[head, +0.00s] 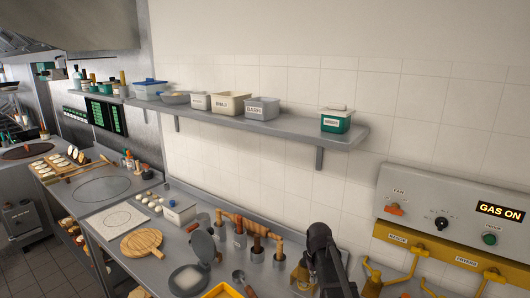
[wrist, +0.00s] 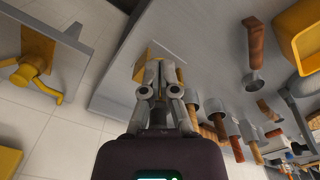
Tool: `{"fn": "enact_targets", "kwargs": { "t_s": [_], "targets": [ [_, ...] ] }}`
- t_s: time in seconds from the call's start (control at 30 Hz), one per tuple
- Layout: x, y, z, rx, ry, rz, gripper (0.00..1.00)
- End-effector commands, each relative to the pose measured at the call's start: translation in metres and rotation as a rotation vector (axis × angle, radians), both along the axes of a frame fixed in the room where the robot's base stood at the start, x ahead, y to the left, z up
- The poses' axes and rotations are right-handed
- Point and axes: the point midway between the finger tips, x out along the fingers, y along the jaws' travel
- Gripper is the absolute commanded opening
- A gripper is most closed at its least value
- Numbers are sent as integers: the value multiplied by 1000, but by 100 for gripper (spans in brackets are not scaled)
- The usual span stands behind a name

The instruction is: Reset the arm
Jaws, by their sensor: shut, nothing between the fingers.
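My gripper (wrist: 160,75) is in the middle of the wrist view, with its fingers shut and nothing held between them. A tan and yellow piece (wrist: 150,58) on the grey counter shows behind the fingertips; I cannot tell how far it is from them. In the head view my dark arm rises from the bottom edge, right of centre, in front of the counter (head: 225,262). The fingers cannot be made out clearly there.
Wooden-handled tools in metal holders (head: 256,254) stand left of my arm. A yellow tray (head: 222,291) lies at the front. The control panel (head: 450,215) reads "GAS ON", above a yellow rail (head: 440,252). A shelf (head: 290,128) with several containers runs along the wall.

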Motion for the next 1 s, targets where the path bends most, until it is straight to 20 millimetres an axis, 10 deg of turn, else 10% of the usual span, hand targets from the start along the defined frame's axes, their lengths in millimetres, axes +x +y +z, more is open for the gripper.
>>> {"fn": "enact_targets", "kwargs": {
  "t_s": [0.4,1.0],
  "targets": [
    [-134,-2,-69,-1,0,-69,0],
    [-150,-2,-74,-1,0,-82,0]
  ]
}}
